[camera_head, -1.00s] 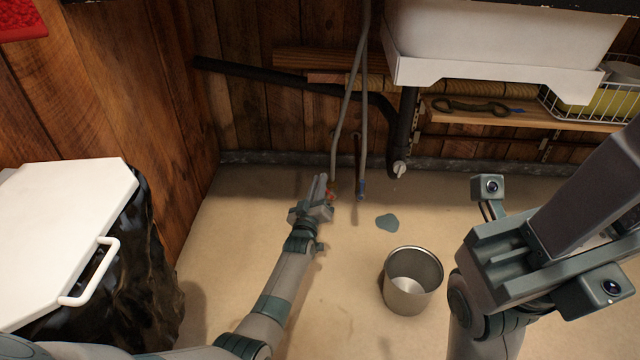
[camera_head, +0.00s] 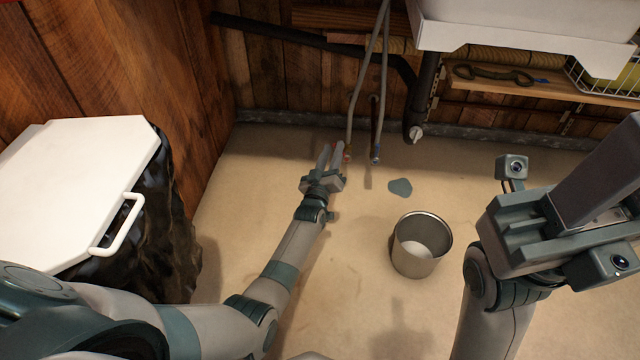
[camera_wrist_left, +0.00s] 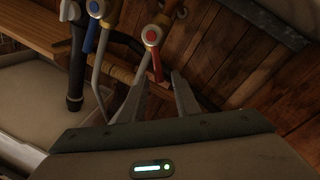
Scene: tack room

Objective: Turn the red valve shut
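The red valve (camera_wrist_left: 152,36) shows in the left wrist view as a round body with a red centre on a grey hose. Its red lever (camera_wrist_left: 157,70) points down toward the gap between my left fingers. In the head view only a little red of the valve (camera_head: 338,146) shows beside the fingertips. My left gripper (camera_head: 330,149) is open, low by the back wall. In the left wrist view its fingers (camera_wrist_left: 158,88) stand apart, with nothing clearly held; contact with the lever cannot be told. My right gripper (camera_head: 520,230) is at the right, away from the valve, its fingers unclear.
A blue-lever valve (camera_wrist_left: 97,9) hangs close beside the red one. A metal bucket (camera_head: 421,245) and a puddle (camera_head: 400,187) are on the floor. A white-lidded bin (camera_head: 75,185) stands left. A white sink (camera_head: 520,25) and black drain pipe (camera_head: 425,90) are at the back.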

